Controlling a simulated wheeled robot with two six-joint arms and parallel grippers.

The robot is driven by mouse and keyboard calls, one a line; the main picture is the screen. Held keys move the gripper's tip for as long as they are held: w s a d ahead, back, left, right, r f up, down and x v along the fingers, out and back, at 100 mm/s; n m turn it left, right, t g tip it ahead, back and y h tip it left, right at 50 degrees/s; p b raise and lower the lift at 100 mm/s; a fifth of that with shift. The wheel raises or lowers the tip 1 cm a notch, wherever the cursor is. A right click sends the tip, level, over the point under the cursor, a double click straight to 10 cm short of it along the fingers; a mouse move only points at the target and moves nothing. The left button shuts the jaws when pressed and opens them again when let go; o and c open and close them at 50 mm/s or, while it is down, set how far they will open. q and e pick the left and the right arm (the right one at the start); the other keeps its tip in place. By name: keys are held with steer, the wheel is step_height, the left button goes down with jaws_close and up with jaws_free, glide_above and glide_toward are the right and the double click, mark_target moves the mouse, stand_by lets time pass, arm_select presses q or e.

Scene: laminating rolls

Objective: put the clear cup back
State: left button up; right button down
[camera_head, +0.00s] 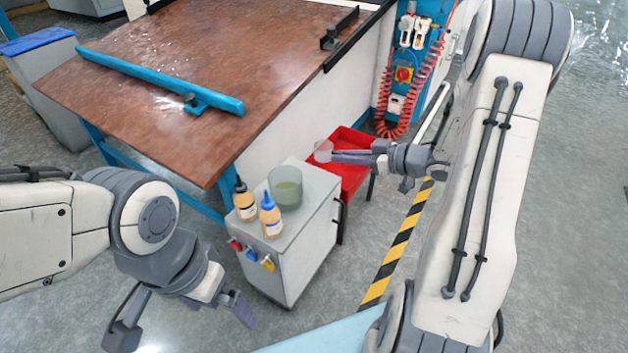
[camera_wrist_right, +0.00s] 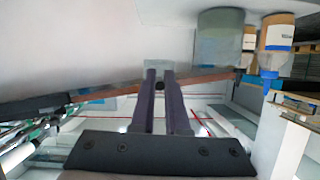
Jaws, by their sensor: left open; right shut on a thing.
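A small clear cup (camera_head: 322,149) is at the tips of my right gripper (camera_head: 336,156), which is shut on it. The cup is in the air by the red bin (camera_head: 358,182), near the back right corner of the grey cart (camera_head: 318,236). In the right wrist view the shut fingers (camera_wrist_right: 160,76) point away from the camera, and the cup is hard to make out at their tips. My left gripper (camera_head: 182,324) is open and empty over the floor, left of the cart.
On the cart stand a greenish translucent container (camera_head: 286,188) and two bottles, one black-capped (camera_head: 244,204) and one blue-capped (camera_head: 270,218). A brown-topped table (camera_head: 200,75) with a blue bar (camera_head: 160,80) stands behind.

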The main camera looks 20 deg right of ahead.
steer(key=b, duration=0.4)
glide_above(319, 181)
step_height(319, 181, down, 4)
steer(key=shift+f, duration=0.2)
step_height(319, 181, down, 4)
steer(key=b, duration=0.3)
steer(key=shift+w+f, duration=0.1)
steer(key=shift+r, duration=0.2)
steer(key=shift+f, duration=0.15)
steer(key=c, duration=1.2)
jaws_free()
steer(key=shift+o, duration=1.4)
